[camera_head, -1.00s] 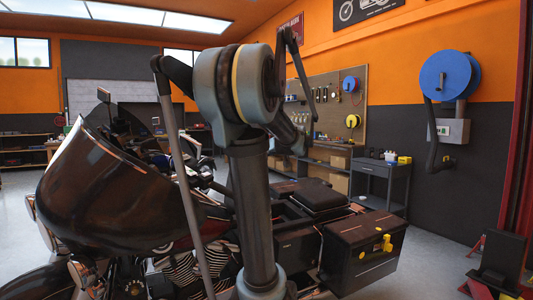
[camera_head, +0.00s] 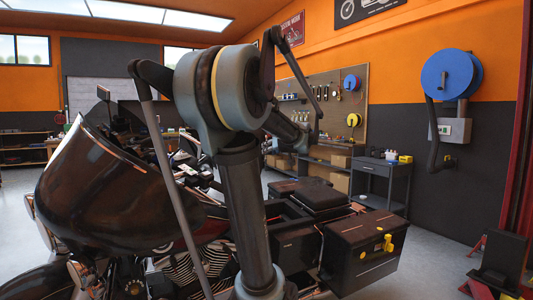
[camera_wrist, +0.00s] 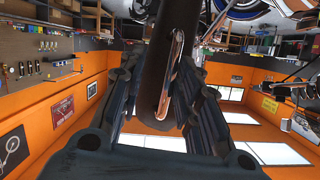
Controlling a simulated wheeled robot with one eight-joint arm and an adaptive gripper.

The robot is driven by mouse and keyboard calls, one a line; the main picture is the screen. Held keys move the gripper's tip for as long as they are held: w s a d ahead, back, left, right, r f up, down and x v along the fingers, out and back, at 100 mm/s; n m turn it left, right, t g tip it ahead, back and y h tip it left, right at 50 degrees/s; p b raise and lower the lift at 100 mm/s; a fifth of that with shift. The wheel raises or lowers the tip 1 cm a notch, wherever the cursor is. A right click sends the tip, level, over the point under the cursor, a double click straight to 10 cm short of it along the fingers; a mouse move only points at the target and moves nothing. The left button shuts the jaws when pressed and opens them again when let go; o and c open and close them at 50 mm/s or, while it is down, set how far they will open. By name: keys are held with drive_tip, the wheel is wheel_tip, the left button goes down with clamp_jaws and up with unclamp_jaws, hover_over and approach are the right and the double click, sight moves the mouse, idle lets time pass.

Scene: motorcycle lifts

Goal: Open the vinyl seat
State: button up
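The black seat pad (camera_head: 317,195) lies flat on the rear of the dark motorcycle (camera_head: 120,195) in the head view, right of my arm. Which part is the vinyl seat's edge or hinge cannot be made out. My gripper's end of the arm is above and behind the seat area in the head view, too small to read there. In the wrist view my gripper (camera_wrist: 165,85) has its two dark fingers spread apart. A dark rounded bar with a shiny strip (camera_wrist: 170,65) lies between them; I cannot tell what it is or whether the fingers touch it.
A black side case (camera_head: 363,250) with a yellow latch sits at the motorcycle's rear right. A dark cart (camera_head: 382,185) and pegboard (camera_head: 335,105) stand behind. A blue hose reel (camera_head: 450,75) hangs on the right wall.

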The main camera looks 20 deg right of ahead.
drive_tip(key=v, duration=0.9)
drive_tip(key=shift+a, duration=0.1)
drive_tip(key=s+a+f+g+y, duration=0.1)
drive_tip(key=s+a+f+g, duration=0.35)
drive_tip(key=a+f, duration=0.55)
drive_tip(key=s+a+f+g+y, duration=0.1)
drive_tip(key=s+a+f+g, duration=0.3)
drive_tip(key=a+f, duration=0.6)
drive_tip(key=s+a+f+g+h, duration=0.1)
drive_tip(key=s+f+g+h, duration=0.2)
drive_tip(key=s+f, duration=1.4)
drive_tip(key=shift+s+a+f+g+h, duration=0.35)
drive_tip(key=shift+s+f+h, duration=0.05)
drive_tip(key=shift+s+h, duration=0.1)
